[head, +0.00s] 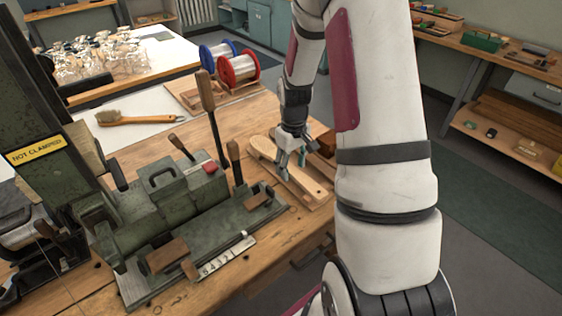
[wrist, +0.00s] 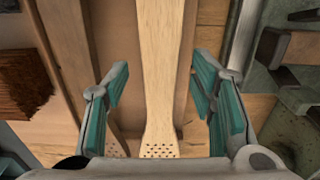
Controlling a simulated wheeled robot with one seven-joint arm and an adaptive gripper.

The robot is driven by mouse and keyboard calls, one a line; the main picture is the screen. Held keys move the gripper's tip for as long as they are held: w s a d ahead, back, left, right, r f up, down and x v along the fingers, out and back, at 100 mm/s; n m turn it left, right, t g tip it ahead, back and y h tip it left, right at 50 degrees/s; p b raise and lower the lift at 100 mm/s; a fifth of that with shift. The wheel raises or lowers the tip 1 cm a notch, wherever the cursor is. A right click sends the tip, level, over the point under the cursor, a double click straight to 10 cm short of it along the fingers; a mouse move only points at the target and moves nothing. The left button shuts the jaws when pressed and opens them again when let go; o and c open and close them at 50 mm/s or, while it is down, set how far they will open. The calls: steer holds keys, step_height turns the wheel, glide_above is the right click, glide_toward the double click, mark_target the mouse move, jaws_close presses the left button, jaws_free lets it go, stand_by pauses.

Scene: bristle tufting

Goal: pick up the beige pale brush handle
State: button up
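The beige pale brush handle (wrist: 163,55) is a long flat piece of pale wood with small holes near its lower end. In the wrist view it runs lengthwise between the teal-padded fingers of my gripper (wrist: 162,105). The fingers are open, with a clear gap on each side of the wood. In the head view my gripper (head: 288,158) is lowered over the pale handles (head: 308,180) on a wooden tray (head: 318,203). It partly hides them.
A reddish-brown block (wrist: 20,85) lies left of the fingers in the wrist view. In the head view a green metal fixture (head: 175,210) with upright wooden levers stands left of the tray. Wire spools (head: 238,70) and a finished brush (head: 130,118) are farther back.

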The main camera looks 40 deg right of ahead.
jaws_close()
steer(key=shift+r, duration=0.2)
